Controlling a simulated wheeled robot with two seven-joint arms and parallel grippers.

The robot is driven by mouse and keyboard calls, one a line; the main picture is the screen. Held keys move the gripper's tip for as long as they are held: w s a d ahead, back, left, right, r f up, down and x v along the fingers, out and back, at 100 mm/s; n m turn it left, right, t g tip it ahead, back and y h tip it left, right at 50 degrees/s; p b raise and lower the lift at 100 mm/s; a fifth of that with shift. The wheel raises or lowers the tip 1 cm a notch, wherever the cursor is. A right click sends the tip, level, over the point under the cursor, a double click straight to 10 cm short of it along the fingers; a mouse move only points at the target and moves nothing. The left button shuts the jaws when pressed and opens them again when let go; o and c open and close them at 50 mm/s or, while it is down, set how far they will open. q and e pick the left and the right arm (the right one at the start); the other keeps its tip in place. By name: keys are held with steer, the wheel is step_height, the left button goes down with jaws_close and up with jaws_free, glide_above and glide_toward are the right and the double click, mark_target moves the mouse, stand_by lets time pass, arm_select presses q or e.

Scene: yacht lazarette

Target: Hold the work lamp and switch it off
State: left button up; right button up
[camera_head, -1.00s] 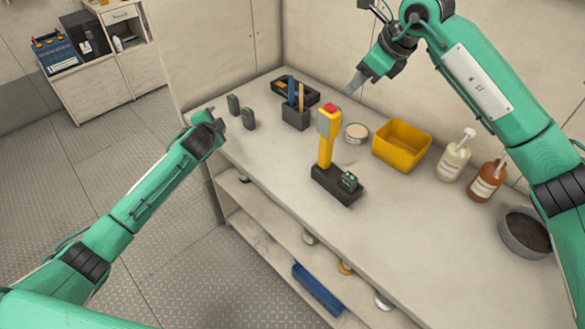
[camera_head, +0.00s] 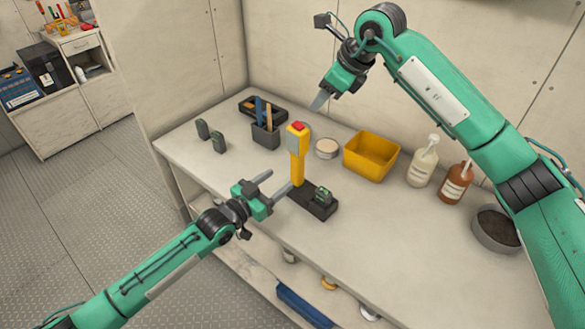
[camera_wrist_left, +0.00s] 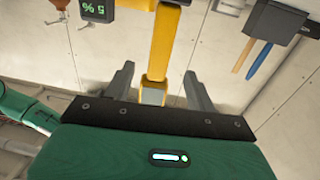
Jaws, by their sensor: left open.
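The work lamp (camera_head: 298,167) stands upright on the bench. It has a yellow post, a grey-faced head with a red button (camera_head: 298,126) on top, and a black base (camera_head: 314,205) with a small green display. My left gripper (camera_head: 281,181) is open just left of the post, fingers pointing at it. In the left wrist view, upside down, the yellow post (camera_wrist_left: 163,45) shows between and beyond the spread fingers (camera_wrist_left: 158,75); no contact can be made out. My right gripper (camera_head: 320,101) hangs above the back of the bench, pointing down-left; its finger gap is unclear.
Behind the lamp stand a tool holder (camera_head: 265,137), a round tin (camera_head: 327,149) and a yellow bin (camera_head: 371,156). Two pump bottles (camera_head: 423,163) and a dark-filled bowl (camera_head: 496,229) are at right. Two small dark objects (camera_head: 210,136) stand at left. The front of the bench is clear.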

mark_target(302, 162)
arm_select(q)
steer(key=x, duration=1.1)
